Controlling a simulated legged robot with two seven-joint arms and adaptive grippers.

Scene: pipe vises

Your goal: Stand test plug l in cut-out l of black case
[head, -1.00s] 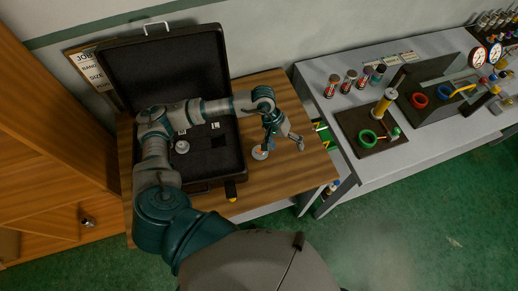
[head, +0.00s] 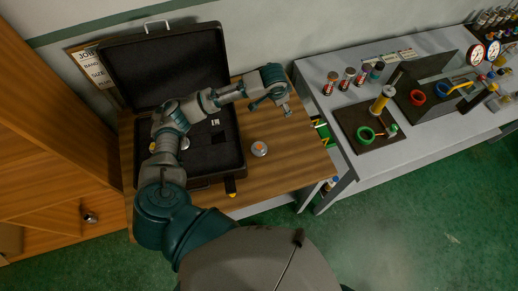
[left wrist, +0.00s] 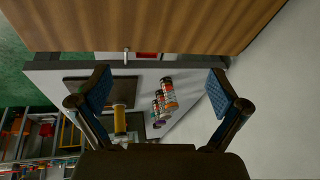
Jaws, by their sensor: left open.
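The black case (head: 190,182) lies open on the wooden table, its lid raised at the back. Its foam holds a white label (head: 215,122) and a pale round piece (head: 184,143), partly hidden by my left arm. A dark recess (head: 218,138) shows faintly below the label. A grey round plug with an orange centre (head: 259,148) stands on the wood just right of the case; I cannot read a letter on it. My left gripper (head: 287,112) is beyond and right of this plug, above the table, apart from it. In the left wrist view its fingers (left wrist: 160,90) are spread and empty.
The grey bench (head: 380,165) to the right carries several striped cylinders (head: 348,80), a green ring (head: 366,135) and a yellow cylinder (head: 381,100). Bare wood (head: 290,165) surrounds the plug's right side.

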